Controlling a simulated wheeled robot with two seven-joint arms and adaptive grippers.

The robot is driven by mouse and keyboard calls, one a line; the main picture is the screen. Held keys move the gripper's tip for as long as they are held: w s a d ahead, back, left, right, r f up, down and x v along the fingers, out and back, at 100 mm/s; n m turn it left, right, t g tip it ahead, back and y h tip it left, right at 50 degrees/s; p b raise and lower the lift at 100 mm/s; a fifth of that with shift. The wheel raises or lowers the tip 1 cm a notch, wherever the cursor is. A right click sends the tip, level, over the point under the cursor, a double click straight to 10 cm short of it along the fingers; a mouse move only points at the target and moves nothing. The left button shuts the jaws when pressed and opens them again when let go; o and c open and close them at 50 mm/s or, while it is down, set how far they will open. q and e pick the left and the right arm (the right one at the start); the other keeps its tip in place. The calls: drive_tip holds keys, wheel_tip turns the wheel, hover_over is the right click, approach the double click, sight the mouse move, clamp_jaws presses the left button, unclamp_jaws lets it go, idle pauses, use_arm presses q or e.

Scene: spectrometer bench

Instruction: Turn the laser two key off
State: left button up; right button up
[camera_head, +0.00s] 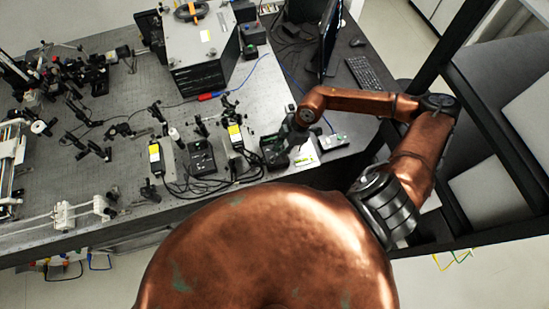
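Two dark laser control boxes stand near the front edge of the bench. One control box (200,158) is in the clear. The other control box (273,150) is at the right, partly covered by my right gripper. I cannot read which one is laser two, and the keys are too small to make out. My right gripper (288,138) reaches in from the right, above or at the right-hand box. Its fingers are small and dark, so I cannot tell whether they are open or touch a key. My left gripper is not in view.
The optical bench (110,165) holds several posts and mounts at the left. Yellow-labelled modules (155,157) and black cables lie around the boxes. A large grey instrument (198,55) stands behind. A keyboard (364,73) and monitor are at the back right. Black shelving is at the right.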

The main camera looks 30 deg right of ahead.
sight(273, 159)
drive_tip(key=b+x, duration=0.2)
drive_tip(key=x, duration=0.2)
drive_tip(key=shift+w+a+f+b, duration=0.1)
drive_tip(key=shift+f+b, duration=0.05)
drive_tip(key=shift+b, duration=0.15)
drive_tip(key=shift+c, duration=0.2)
clamp_jaws()
